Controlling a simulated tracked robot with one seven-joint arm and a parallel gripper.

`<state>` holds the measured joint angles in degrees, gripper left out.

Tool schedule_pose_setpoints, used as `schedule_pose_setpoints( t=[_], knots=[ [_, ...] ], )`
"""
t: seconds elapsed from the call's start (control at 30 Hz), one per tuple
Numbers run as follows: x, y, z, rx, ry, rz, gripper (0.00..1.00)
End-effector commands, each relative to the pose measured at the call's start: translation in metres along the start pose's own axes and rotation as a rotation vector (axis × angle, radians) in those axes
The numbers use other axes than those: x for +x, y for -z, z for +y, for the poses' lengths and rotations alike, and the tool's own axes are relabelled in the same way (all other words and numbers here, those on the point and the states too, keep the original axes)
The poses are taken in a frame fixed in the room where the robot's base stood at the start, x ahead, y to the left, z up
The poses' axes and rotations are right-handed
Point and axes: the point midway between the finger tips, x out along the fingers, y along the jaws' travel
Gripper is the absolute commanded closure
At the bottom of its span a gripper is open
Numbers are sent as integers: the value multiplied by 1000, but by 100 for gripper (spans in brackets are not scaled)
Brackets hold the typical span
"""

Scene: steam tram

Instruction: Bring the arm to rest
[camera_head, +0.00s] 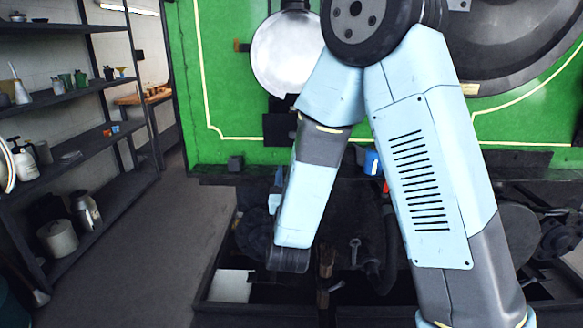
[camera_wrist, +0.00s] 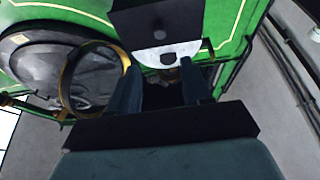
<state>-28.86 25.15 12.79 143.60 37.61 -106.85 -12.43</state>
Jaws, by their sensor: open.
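My arm fills the middle and right of the head view, pale blue and grey. It rises from the lower right to a dark joint near the top, then bends down to the left. Its lower end hangs in front of the dark gear under the green tram. I cannot make out the gripper's fingers in the head view. In the wrist view my gripper (camera_wrist: 160,88) shows two dark fingers standing apart, with nothing held between them. A dark block and a white round face are just beyond the fingertips.
The green tram panel (camera_head: 225,80) stands close ahead, with a round silver disc (camera_head: 285,55) on it. Dark shelves (camera_head: 75,97) with cans and bottles line the left wall. The grey floor (camera_head: 140,240) between them is clear. A brass ring (camera_wrist: 68,80) shows in the wrist view.

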Motion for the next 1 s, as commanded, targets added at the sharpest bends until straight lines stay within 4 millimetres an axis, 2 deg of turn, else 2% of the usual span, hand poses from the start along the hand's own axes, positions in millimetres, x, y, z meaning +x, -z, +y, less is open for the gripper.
schedule_pose_setpoints(
  t=[0.33, 0.47, 0.8, 1.0],
  knots=[
    [0, 0, 0, 1, 0, -1, 51],
    [7, 3, 4, 15, 5, -31, 51],
    [46, 20, 31, 101, 81, -287, 51],
    [51, 35, 51, 127, 134, -455, 51]
  ],
)
